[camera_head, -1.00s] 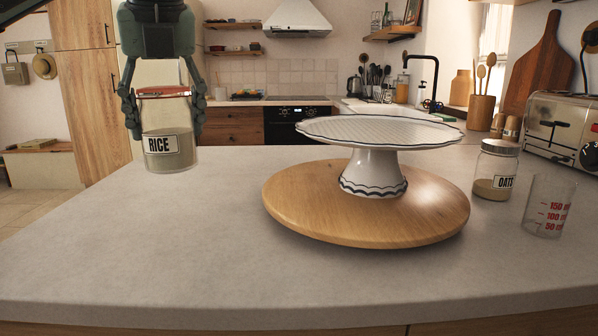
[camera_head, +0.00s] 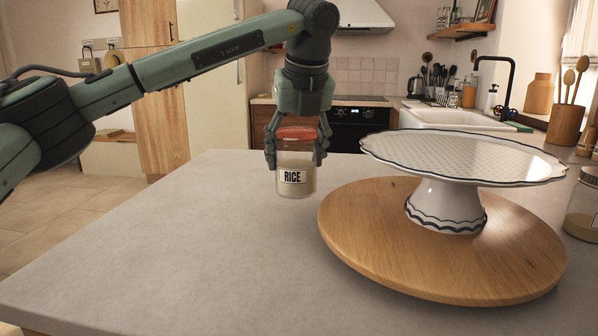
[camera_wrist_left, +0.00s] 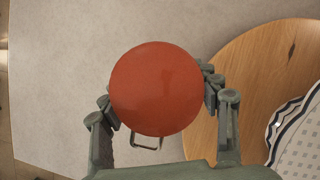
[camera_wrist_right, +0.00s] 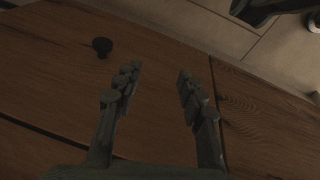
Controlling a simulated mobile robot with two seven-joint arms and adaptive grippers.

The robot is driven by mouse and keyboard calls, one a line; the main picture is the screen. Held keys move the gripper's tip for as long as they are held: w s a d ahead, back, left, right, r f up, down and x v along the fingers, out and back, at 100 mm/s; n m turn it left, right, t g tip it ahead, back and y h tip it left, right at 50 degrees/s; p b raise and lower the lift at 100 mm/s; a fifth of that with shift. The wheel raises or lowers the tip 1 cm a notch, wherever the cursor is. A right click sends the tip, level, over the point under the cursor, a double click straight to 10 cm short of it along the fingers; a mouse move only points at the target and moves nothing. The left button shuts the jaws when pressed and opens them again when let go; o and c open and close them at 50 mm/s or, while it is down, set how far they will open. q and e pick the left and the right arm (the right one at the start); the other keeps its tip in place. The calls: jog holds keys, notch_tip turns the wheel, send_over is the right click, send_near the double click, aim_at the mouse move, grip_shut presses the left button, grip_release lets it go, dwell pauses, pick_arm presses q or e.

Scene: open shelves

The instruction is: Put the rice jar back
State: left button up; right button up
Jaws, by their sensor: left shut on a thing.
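The rice jar (camera_head: 296,178) is clear glass with a red lid, a RICE label and pale contents, upright over the far part of the grey counter. Whether its base touches the counter I cannot tell. My left gripper (camera_head: 297,155) is shut on it from above, a finger on each side. In the left wrist view the round red lid (camera_wrist_left: 156,88) sits between the fingers and hides most of the jar. My right gripper (camera_wrist_right: 158,88) shows only in its own wrist view, open and empty, near a dark wooden surface.
A white cake stand (camera_head: 462,160) stands on a round wooden board (camera_head: 385,245) right of the jar. A partly cut-off jar (camera_head: 582,215) is at the right edge. The counter's (camera_head: 190,255) left and front are clear. A dark knob (camera_wrist_right: 102,46) shows near my right gripper.

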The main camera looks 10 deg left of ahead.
aim_at(298, 177)
pick_arm(q)
jog(key=shift+w+d+f, duration=0.15)
jog(key=shift+w+f, duration=0.05)
jog(key=shift+f, duration=0.15)
notch_tip(298, 177, down, 3)
jog(key=shift+f, duration=0.25)
pick_arm(e)
jog(key=shift+s+f, duration=0.15)
jog(key=shift+f, duration=0.55)
pick_arm(q)
jog(key=shift+f, duration=0.1)
jog(key=o, duration=1.7)
jog(key=shift+c, duration=0.2)
pick_arm(e)
jog(key=shift+w+a+r, duration=0.1)
jog(key=shift+w+r, duration=0.15)
jog(key=shift+r, duration=0.1)
